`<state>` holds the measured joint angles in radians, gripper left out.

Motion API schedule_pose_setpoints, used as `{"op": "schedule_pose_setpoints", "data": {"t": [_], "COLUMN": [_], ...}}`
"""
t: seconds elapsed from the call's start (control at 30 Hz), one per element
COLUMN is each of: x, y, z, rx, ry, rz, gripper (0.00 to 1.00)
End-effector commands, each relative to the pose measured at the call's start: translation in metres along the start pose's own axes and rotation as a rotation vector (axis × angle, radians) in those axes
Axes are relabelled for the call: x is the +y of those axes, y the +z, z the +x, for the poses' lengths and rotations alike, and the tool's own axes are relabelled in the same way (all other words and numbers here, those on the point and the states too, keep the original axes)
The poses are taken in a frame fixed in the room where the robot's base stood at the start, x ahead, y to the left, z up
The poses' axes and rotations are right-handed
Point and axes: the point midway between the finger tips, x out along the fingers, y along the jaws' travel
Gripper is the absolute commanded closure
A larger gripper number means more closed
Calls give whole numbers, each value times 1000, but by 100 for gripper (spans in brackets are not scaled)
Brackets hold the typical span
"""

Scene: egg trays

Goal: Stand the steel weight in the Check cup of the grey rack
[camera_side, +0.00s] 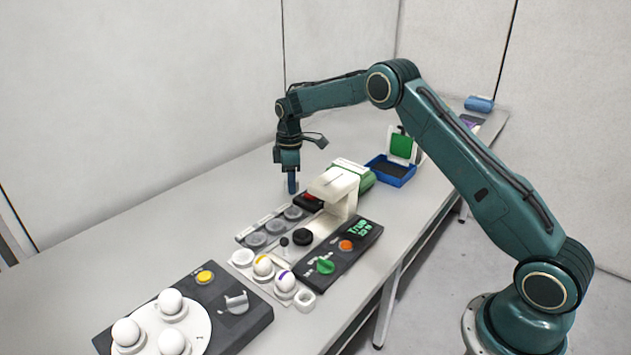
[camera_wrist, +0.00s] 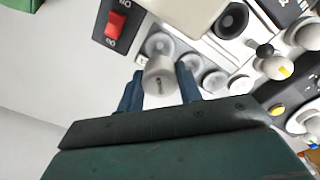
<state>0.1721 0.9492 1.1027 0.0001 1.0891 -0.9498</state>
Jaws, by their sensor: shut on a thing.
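The steel weight (camera_wrist: 160,82) is a pale grey cylinder, seen from above in the wrist view. My gripper (camera_wrist: 158,92) is shut on it, with a blue finger on each side. In the side view my gripper (camera_side: 291,184) points straight down at the far end of the grey rack (camera_side: 240,238), and the fingers mostly hide the weight. The rack is a row of round grey cups; its labels are too small to read. In the wrist view the weight overlaps the edge of the end cup (camera_wrist: 158,44). I cannot tell how high it is held.
A red switch (camera_wrist: 116,22) on a dark box is close to the rack's end. A white stand (camera_side: 338,188) rises beside the rack. Eggs in holders (camera_side: 263,266) and a dark turntable unit (camera_side: 240,317) are nearer the camera. The table left of the rack is clear.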

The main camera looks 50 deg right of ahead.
Motion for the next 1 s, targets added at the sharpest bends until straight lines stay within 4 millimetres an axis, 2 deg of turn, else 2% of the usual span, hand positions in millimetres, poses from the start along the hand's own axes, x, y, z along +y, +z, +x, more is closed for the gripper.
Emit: {"op": "schedule_pose_setpoints", "data": {"t": [0.6, 1.0], "x": [0, 0], "y": [0, 0], "z": [46, 57], "rx": [-1, 0], "ry": [-1, -1], "rz": [-1, -1], "gripper": [93, 93]}}
